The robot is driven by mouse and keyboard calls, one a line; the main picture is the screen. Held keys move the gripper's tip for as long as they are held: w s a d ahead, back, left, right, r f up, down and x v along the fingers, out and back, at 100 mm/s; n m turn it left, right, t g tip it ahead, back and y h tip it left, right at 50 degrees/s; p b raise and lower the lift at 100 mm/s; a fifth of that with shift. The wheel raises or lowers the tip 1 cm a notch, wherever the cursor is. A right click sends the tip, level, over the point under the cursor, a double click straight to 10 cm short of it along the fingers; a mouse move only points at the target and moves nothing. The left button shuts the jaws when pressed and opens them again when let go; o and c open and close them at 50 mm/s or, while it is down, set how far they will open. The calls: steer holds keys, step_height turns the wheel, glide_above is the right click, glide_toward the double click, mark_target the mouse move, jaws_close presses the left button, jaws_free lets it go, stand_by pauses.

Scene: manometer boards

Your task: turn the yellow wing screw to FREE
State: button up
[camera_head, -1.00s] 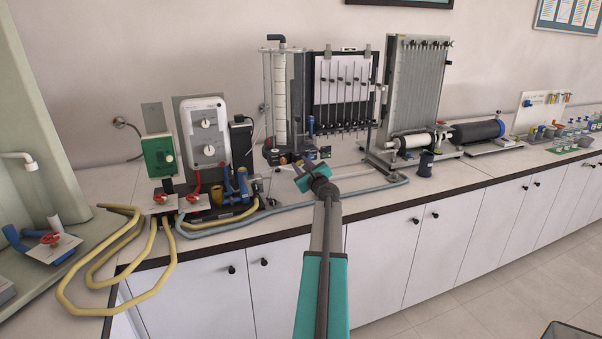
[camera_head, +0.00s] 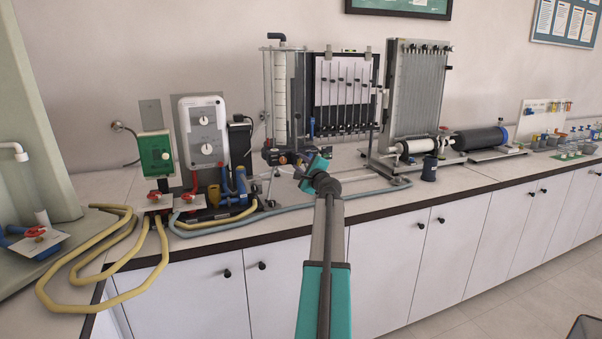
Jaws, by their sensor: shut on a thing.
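My gripper (camera_head: 303,172) is at the end of the teal and grey arm, low in front of the manometer boards. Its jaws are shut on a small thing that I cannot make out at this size. I cannot pick out the yellow wing screw or any FREE marking; my gripper may be hiding them. The white manometer board with dark tubes (camera_head: 342,92) stands upright behind my gripper. A grey, many-tubed board (camera_head: 418,95) stands to its right.
A pale blue hose (camera_head: 372,190) runs along the counter beside my arm. Yellow hoses (camera_head: 105,308) hang over the front edge at left. The front counter strip at right is bare.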

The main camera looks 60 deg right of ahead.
steer(key=n+b, duration=0.5)
steer(key=b, duration=0.2)
steer(key=shift+f+n, duration=0.2)
steer(key=shift+n, duration=0.2)
stand_by(0.3)
steer(key=o, duration=1)
steer(key=shift+o, duration=0.2)
steer(key=shift+r, duration=0.1)
steer(key=v, duration=1.4)
steer(key=shift+d, duration=0.1)
